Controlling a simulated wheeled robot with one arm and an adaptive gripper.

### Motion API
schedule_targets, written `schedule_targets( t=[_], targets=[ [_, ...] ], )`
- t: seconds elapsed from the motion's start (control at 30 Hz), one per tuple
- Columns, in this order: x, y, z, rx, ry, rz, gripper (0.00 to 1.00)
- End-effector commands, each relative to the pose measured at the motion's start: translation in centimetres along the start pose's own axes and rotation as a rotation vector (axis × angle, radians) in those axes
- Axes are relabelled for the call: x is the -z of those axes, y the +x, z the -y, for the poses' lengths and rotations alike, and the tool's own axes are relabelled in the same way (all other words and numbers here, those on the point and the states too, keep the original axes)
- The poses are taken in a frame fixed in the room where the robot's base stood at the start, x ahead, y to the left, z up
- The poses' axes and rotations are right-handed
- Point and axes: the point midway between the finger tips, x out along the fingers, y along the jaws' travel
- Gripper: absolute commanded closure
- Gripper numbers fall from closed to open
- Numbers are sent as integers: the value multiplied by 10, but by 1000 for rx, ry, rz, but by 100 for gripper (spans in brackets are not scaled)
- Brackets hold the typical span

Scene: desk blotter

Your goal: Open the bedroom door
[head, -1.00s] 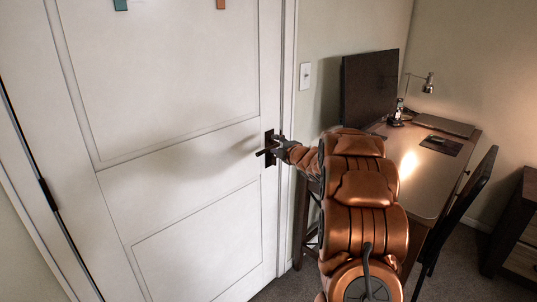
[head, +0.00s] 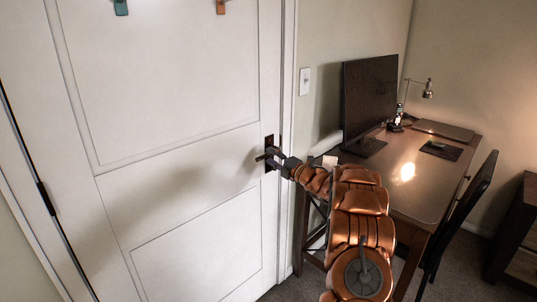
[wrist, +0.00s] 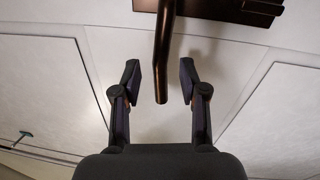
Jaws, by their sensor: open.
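The white bedroom door (head: 185,165) looks shut in its frame. Its dark lever handle (head: 262,157) is on the door's right side, and its dark plate (wrist: 225,8) shows at the top of the wrist view. My gripper (head: 284,166) is at the handle, in front of the door. In the wrist view, my gripper (wrist: 160,82) is open, with one finger on each side of the lever (wrist: 162,65). Gaps show between the lever and both fingers. The lever's end reaches down between the fingertips. The latch is not visible.
A desk (head: 410,185) with a monitor (head: 369,97), lamp (head: 427,90) and laptop (head: 443,130) stands right of the door, close to my arm. A dark chair (head: 465,210) is beside it. A light switch (head: 305,81) is on the wall. Hinges (head: 46,198) are on the door's left.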

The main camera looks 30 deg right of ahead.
Motion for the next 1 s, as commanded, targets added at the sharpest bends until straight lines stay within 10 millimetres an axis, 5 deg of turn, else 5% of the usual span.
schedule_targets(
  t=[0.2,0.6,1.0],
  targets=[
    [0,20,1,2,0,1,57],
    [-1,24,1,2,1,3,57],
    [-1,24,1,2,1,3,99]
  ],
)
